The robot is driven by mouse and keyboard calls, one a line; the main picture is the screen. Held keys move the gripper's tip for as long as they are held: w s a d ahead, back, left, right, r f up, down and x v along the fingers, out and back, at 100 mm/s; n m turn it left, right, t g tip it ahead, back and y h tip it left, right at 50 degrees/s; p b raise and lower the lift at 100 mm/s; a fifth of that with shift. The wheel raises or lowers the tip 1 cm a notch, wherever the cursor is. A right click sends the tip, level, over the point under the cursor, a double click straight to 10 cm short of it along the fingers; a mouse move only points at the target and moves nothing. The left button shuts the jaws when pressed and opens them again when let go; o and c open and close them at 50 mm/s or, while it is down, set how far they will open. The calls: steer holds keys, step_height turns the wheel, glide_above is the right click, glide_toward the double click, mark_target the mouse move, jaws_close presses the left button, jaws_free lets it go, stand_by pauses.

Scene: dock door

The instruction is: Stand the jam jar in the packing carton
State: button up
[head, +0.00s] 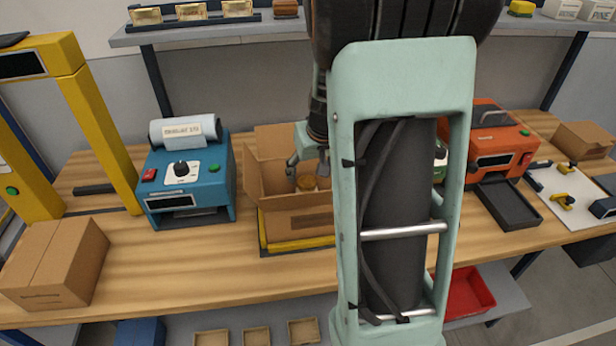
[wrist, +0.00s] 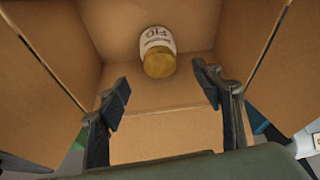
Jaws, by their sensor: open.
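The jam jar (wrist: 155,42), with a white label reading FIG and a gold lid, is inside the packing carton (wrist: 165,137). Its lid faces up toward my wrist camera and it looks upright. In the head view my gripper (head: 308,168) is over the carton's opening, partly hidden by my arm. The jar's base is hard to make out.
The carton sits on a low platform with a yellow edge (head: 300,244). A blue machine (head: 188,180) stands to its left, with a closed box (head: 55,263) at front left. An orange machine (head: 502,145) and dark tray (head: 508,204) are right. Bench front is clear between.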

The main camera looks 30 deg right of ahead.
steer(key=v, duration=0.5)
steer(key=shift+w, duration=0.1)
stand_by(0.4)
